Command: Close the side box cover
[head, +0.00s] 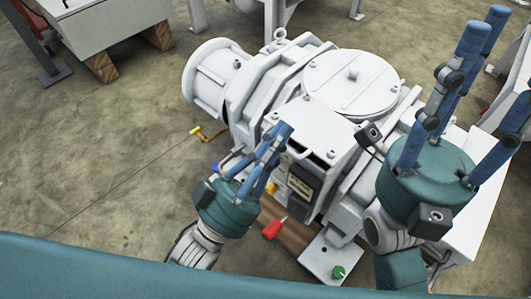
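A white machine (262,95) fills the middle of the head view. On its near side is a white box with a flat, bolted cover (318,128). Dark space shows below the cover's near edge, above a labelled dark part (300,187). Whether the cover is fully down cannot be told. My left gripper (281,131) has its blue fingers bunched at the cover's left edge; contact and finger gap are unclear. My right gripper (484,80) is raised at the right, its fingers spread and empty, away from the cover.
A red-handled tool (274,229) lies near a wooden beam below the box. A green knob (338,271) sits on a white plate. A yellow-ended part (196,131) projects at the left. The concrete floor (90,170) on the left is clear.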

